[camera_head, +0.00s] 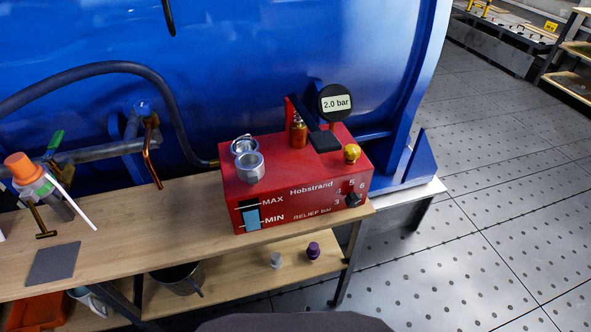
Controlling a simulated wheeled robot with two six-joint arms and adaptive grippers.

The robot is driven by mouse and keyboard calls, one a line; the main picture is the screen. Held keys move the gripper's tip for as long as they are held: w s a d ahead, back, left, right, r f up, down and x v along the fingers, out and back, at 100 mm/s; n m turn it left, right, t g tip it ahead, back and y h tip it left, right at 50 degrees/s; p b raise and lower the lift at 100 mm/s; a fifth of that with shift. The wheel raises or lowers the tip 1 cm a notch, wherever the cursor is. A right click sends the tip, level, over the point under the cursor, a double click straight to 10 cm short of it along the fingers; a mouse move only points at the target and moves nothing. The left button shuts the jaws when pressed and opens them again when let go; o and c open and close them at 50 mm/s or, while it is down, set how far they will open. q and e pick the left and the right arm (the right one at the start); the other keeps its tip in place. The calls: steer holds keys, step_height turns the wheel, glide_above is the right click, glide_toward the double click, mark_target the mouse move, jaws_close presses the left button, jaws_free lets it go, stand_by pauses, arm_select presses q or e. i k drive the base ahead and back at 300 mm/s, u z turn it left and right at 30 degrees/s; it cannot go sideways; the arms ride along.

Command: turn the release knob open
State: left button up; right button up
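A red pump box (294,188) marked Hobstrand stands on the wooden bench. A small yellow knob (351,153) sits on its top near the right front corner. A black dial knob (353,200) is on its front, beside numbers and the words RELIEF bar. No label on the box reads release, so I cannot tell for certain which knob is the release knob, or whether it is open. A round gauge (335,102) above the box reads 2.0 bar. Neither of my grippers is in view.
On the box top are a metal filler neck (250,167), a brass fitting (298,130) and a black block (324,142). A hose runs from its left side. A blue tank (290,50) rises behind.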

mark_target(352, 153)
steer(key=z, duration=0.5)
steer(key=k, duration=1.25)
steer(key=z, duration=1.1)
steer(key=i, duration=1.8)
steer(key=u, duration=0.85)
